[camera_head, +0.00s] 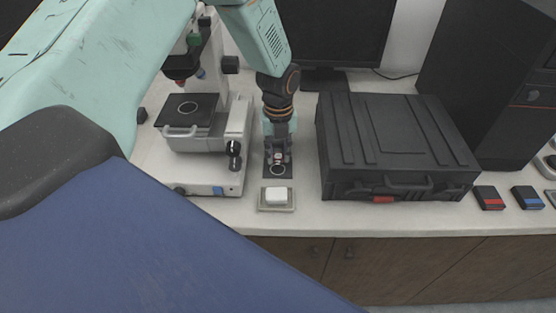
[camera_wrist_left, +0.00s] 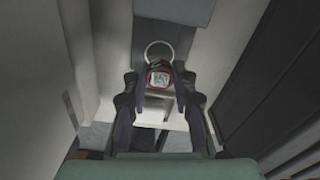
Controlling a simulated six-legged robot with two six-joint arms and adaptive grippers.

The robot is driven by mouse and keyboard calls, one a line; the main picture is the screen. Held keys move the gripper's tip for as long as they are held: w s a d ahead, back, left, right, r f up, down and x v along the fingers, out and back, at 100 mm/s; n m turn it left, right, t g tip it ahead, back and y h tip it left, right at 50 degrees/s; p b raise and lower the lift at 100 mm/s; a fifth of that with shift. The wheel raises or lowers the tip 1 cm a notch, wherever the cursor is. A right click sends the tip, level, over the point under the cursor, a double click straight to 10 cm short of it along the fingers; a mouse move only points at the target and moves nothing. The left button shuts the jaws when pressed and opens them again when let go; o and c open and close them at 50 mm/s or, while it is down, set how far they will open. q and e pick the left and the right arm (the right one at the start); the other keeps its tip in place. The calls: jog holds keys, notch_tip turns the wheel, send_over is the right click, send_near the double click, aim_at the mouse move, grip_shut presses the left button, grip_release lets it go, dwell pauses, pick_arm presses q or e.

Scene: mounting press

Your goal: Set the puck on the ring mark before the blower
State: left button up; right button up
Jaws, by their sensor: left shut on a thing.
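My left gripper (camera_head: 278,157) reaches down over a dark mat and is shut on the puck. In the left wrist view the puck (camera_wrist_left: 160,76) shows a pale grey face and a red rim between the fingertips of the gripper (camera_wrist_left: 159,82). A white ring mark (camera_head: 277,171) is on the dark mat (camera_head: 268,176), just in front of the gripper in the head view. The ring mark also shows in the left wrist view (camera_wrist_left: 159,48), partly behind the puck. I cannot tell whether the puck touches the mat. I cannot make out the blower. My right gripper is not in view.
A microscope-like device (camera_head: 205,145) stands close on the left. A large black case (camera_head: 390,150) stands on the right. A white block (camera_head: 276,194) lies in a small tray (camera_head: 276,209) near the table's front edge. Small red and blue boxes lie far right.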

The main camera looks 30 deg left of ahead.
aim_at(278, 155)
pick_arm(q)
notch_tip(278, 155, down, 3)
jog(key=shift+a+r, duration=0.1)
jog(key=shift+r, duration=0.1)
jog(key=shift+w+f, duration=0.15)
jog(key=shift+f, duration=0.25)
jog(key=shift+f, duration=0.15)
jog(key=o, duration=1)
notch_tip(278, 155, up, 12)
jog(key=shift+r, duration=0.2)
